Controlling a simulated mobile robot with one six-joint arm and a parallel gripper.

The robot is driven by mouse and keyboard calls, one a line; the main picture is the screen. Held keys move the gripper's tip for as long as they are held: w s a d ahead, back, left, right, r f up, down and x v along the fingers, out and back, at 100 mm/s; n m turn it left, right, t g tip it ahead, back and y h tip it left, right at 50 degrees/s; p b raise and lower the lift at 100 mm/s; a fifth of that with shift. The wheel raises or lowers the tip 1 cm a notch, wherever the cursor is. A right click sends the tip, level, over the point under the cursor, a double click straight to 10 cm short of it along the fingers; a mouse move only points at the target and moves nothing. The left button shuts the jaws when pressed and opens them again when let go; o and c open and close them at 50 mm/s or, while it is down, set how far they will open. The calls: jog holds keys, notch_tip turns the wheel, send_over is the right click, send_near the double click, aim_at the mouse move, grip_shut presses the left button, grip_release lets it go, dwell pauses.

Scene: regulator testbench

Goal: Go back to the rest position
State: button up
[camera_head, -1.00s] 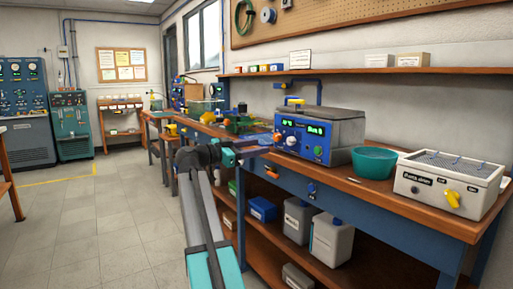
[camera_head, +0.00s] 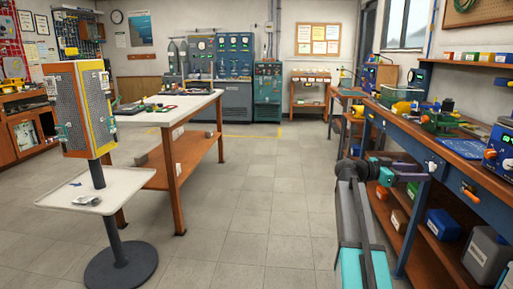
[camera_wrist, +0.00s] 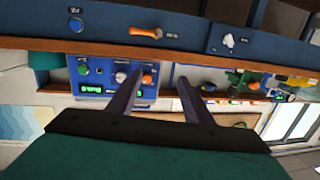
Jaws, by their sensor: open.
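My gripper (camera_head: 424,171) is at the end of my folded arm, in the right part of the head view, close to the front of the blue workbench (camera_head: 440,143). In the wrist view, which looks upside down, its two dark fingers (camera_wrist: 160,75) are apart with nothing between them. Beyond them is the blue control box (camera_wrist: 108,82) with knobs and green displays. The blue bench front (camera_wrist: 190,35) with an orange handle (camera_wrist: 146,32) also shows there. The fingertips are small and unclear in the head view.
A white-topped table (camera_head: 178,108) stands left of centre. A pole stand with a tray (camera_head: 95,190) and perforated panels is at the left front. Grey floor (camera_head: 265,190) lies clear between the table and the workbench. Bins (camera_head: 485,255) sit on the workbench's lower shelf.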

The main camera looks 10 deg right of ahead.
jog(key=w+a+f+n+t+y+p, duration=0.15)
jog(key=a+f+p, duration=0.3)
jog(key=f, duration=0.45)
jog(key=w+a+f+n+t+y+p, duration=0.1)
jog(key=w+a+f+n+p, duration=0.15)
jog(key=a+f, duration=0.5)
jog(key=s+a+f+n+y+p, duration=0.25)
jog(key=a+f+p, duration=0.2)
jog(key=f, duration=0.35)
jog(key=s+a+f+n+y+p, duration=0.1)
jog(key=s+a+f+n+p, duration=0.2)
jog(key=a+f, duration=0.45)
jog(key=s+a+f+n+g+y+p, duration=0.1)
jog(key=s+a+f+n+y+p, duration=0.15)
jog(key=s+a+f, duration=0.55)
jog(key=s+a+f+n+g+y+p, duration=0.1)
jog(key=s+a+f+g+y+p, duration=0.3)
jog(key=s, duration=0.6)
jog(key=s+a+f+n+y, duration=0.2)
jog(key=s+a+n, duration=0.1)
jog(key=s+a, duration=0.4)
jog(key=s+a+f+n+y+p, duration=0.1)
jog(key=s+a+n, duration=0.3)
jog(key=s+a, duration=0.4)
jog(key=shift+a+f+y, duration=0.65)
jog(key=shift+f+y, duration=0.2)
jog(key=shift+f, duration=0.05)
